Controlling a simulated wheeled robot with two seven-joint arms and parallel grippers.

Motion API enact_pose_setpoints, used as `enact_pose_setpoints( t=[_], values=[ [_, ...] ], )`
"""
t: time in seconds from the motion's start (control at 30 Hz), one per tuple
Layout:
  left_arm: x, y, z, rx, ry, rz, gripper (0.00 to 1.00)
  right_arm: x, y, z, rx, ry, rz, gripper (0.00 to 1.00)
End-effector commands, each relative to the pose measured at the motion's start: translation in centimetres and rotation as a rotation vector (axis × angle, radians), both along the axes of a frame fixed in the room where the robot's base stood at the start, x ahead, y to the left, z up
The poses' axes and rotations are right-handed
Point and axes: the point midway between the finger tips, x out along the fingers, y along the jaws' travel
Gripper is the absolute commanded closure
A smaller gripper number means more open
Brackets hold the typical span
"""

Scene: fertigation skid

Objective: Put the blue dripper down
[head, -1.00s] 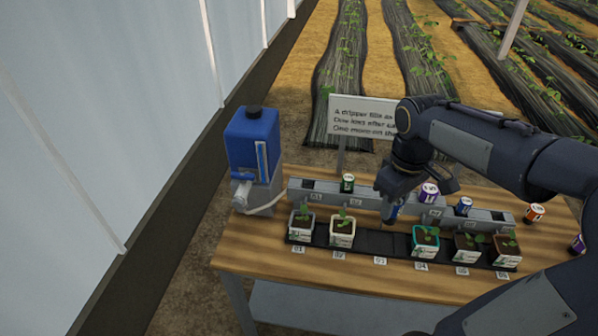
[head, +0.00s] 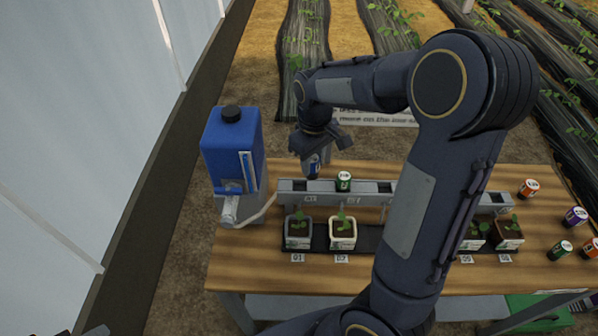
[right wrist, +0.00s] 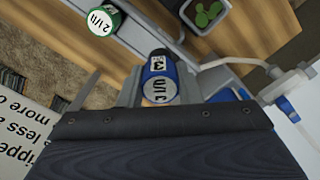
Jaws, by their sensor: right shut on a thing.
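The blue dripper (head: 313,168) is a small blue can with a white label. My right gripper (head: 314,158) is shut on it and holds it over the left end of the grey rail (head: 372,200). In the right wrist view the dripper (right wrist: 160,84) sticks out beyond the gripper's dark edge, its white lettered end showing. A dark opening in the rail lies just below it in the head view. I cannot tell whether the dripper touches the rail. My left gripper is not in view.
A green dripper (head: 343,181) stands in the rail just to the right. Potted seedlings (head: 342,234) stand in front. A blue tank (head: 231,150) with a hose stands at the left. My right arm hides the rail's middle.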

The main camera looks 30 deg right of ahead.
Motion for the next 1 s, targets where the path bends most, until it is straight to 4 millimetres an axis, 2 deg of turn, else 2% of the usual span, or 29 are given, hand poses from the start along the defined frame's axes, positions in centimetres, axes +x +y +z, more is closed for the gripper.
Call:
enact_pose_setpoints(
  t=[0.1,0.2,0.37,0.6,1.0],
  values=[
    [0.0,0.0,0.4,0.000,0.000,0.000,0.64,1.4,0.9,-2.2,-0.001,0.006,0.000,0.90],
    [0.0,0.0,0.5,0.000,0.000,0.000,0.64,2.2,1.3,-3.3,-0.001,0.003,-0.002,0.90],
    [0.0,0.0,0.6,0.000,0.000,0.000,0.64,2.9,1.8,-4.2,0.000,0.002,-0.001,0.90],
    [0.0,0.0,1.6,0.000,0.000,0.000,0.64,3.0,1.9,-7.2,0.000,0.004,-0.002,0.90],
    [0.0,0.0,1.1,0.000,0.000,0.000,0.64,3.0,1.9,-8.0,0.000,0.000,-0.002,0.90]
  ],
)
